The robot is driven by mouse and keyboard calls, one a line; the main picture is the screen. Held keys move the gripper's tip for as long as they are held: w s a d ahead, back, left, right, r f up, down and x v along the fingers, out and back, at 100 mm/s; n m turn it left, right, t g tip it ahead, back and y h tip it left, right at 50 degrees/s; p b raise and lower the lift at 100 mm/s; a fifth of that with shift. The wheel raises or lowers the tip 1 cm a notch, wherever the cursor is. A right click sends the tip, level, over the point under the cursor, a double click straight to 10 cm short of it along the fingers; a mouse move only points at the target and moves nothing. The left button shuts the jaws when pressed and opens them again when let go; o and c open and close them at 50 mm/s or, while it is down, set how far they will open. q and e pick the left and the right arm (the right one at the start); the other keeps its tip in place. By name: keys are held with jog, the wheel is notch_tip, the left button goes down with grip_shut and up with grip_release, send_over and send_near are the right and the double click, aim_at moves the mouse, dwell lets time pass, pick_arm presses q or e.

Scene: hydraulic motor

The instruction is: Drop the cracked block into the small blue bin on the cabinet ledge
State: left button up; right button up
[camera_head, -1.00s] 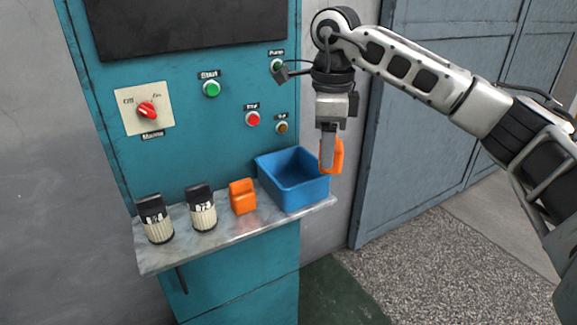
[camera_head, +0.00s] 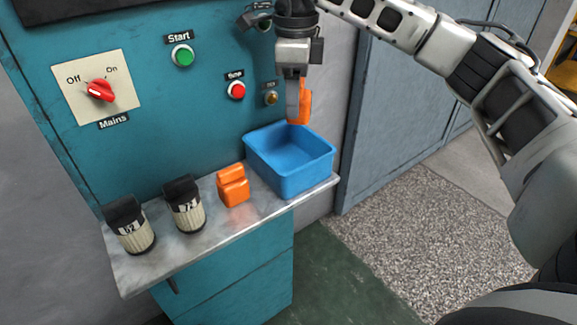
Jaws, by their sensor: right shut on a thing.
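The small blue bin (camera_head: 291,181) stands at the right end of the cabinet ledge (camera_head: 150,273). Its inside looks empty. My right gripper (camera_head: 299,103) is above the back part of the bin, pointing down. It is shut on an orange block (camera_head: 306,102), which shows partly behind the finger. I cannot see a crack on it from here. A second orange block (camera_head: 233,187) sits on the ledge just left of the bin. My left gripper is not in view.
Two black-capped ribbed cylinders (camera_head: 130,226) and (camera_head: 186,205) stand on the left of the ledge. The teal cabinet panel behind carries a red Mains switch (camera_head: 100,90), a green Start button (camera_head: 182,55) and a red button (camera_head: 236,89). Open floor (camera_head: 420,230) lies to the right.

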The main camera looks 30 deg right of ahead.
notch_tip(320, 180, down, 2)
jog(key=shift+f+b, duration=0.2)
jog(key=shift+b, duration=0.45)
jog(key=shift+f, duration=0.15)
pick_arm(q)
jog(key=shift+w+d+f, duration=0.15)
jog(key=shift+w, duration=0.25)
pick_arm(e)
jog(key=o, duration=1.1)
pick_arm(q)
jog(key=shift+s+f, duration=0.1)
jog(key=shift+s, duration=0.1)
